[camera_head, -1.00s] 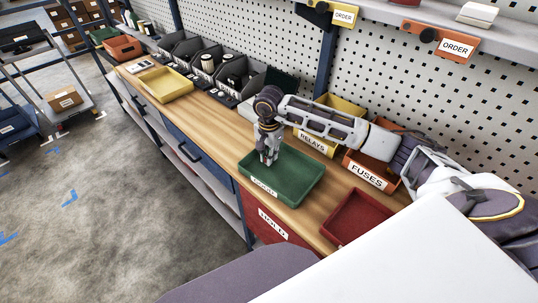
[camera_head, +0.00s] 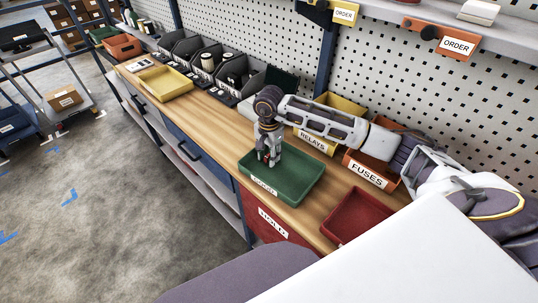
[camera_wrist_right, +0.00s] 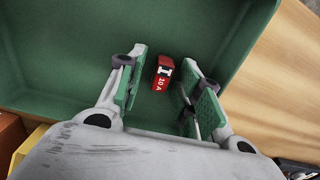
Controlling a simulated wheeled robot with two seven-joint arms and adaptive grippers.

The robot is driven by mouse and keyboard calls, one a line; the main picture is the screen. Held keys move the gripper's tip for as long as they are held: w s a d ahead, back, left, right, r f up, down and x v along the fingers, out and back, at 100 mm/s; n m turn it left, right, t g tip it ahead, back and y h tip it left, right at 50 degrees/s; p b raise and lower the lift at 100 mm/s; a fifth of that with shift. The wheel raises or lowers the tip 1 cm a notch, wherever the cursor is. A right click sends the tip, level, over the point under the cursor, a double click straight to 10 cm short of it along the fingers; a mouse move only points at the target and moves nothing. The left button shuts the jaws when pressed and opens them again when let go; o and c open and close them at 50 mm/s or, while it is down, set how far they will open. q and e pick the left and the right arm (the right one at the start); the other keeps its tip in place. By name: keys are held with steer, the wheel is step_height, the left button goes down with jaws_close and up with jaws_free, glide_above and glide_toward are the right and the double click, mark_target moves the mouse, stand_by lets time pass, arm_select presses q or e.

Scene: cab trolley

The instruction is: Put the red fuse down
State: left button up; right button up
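The red fuse (camera_wrist_right: 162,73), marked 10 A, is in the green tray (camera_wrist_right: 60,60), between the two fingers of my right gripper (camera_wrist_right: 167,85). In the wrist view, a gap shows between the fuse and each green-padded finger, so the gripper is open around it. In the head view, my right gripper (camera_head: 269,158) points down into the green tray (camera_head: 300,190), and the fuse is only a small red spot between the fingertips. Whether the fuse lies fully flat on the tray floor is hard to tell. My left gripper is not in view.
A red tray (camera_head: 357,215) stands right of the green one. Behind it are an orange FUSES bin (camera_head: 368,175) and a yellow RELAYS bin (camera_head: 312,142). A yellow tray (camera_head: 165,83) and dark bins (camera_head: 205,60) stand further left.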

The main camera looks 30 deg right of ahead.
mark_target(269, 154)
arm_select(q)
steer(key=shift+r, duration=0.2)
arm_select(e)
steer(key=shift+r, duration=0.2)
steer(key=shift+r, duration=0.7)
step_height(269, 154, up, 8)
steer(key=shift+r+b, duration=0.1)
steer(key=shift+b, duration=0.55)
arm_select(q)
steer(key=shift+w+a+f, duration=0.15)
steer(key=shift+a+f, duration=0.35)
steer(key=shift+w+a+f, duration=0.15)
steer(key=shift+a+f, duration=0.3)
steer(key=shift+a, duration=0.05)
arm_select(e)
step_height(269, 154, up, 2)
steer(key=shift+r, duration=0.15)
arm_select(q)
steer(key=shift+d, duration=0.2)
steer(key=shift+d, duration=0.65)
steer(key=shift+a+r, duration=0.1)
arm_select(e)
steer(key=shift+r, duration=0.1)
